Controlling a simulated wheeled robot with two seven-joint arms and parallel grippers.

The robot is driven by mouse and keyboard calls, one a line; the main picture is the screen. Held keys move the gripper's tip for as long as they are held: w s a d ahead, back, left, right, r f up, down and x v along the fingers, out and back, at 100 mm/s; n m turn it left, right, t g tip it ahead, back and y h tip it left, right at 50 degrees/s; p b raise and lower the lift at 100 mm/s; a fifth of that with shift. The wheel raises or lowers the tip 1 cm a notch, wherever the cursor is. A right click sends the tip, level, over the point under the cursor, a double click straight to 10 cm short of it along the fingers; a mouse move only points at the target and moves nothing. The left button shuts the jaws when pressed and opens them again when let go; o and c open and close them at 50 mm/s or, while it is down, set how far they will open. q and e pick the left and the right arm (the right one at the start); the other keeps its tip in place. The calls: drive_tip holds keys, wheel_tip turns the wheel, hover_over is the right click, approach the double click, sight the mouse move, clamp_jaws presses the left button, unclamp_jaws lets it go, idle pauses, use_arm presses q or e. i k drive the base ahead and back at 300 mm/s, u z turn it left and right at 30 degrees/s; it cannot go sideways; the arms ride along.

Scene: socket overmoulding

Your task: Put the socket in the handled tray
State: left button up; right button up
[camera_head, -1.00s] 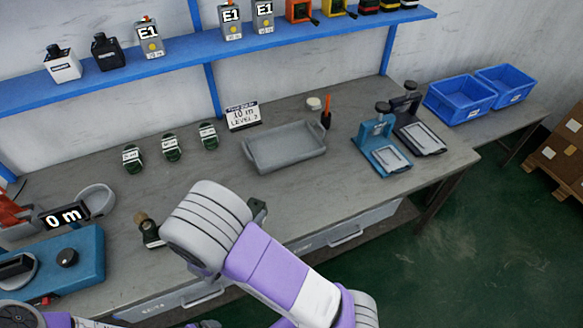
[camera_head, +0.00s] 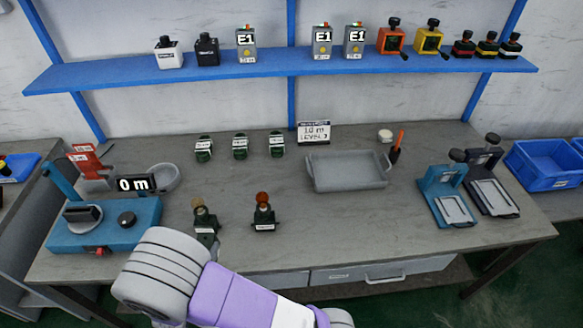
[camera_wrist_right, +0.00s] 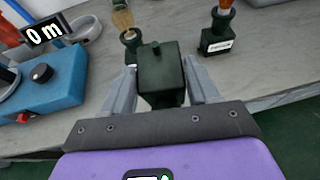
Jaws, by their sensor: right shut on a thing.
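My right gripper (camera_wrist_right: 162,88) is shut on a dark green block-shaped socket (camera_wrist_right: 162,68) with a small peg on top. The wrist view shows a grey finger on each side of it. In the head view my right arm hides most of the gripper and the held socket. The grey handled tray (camera_head: 347,184) lies at the back of the bench, right of the middle, and looks empty. The gripper is in front of the tray and to its left, well apart from it. My left gripper is not in view.
An amber-topped fixture (camera_head: 201,213) and an orange-topped fixture (camera_head: 264,213) stand close beyond my right gripper. Several labelled dark green parts, one here (camera_head: 240,147), stand behind.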

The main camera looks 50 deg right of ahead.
sight(330, 174)
drive_tip(key=u, duration=1.7)
drive_tip(key=k, duration=1.15)
drive_tip(key=z, duration=2.05)
drive_tip(key=i, duration=0.5)
drive_tip(key=z, duration=0.1)
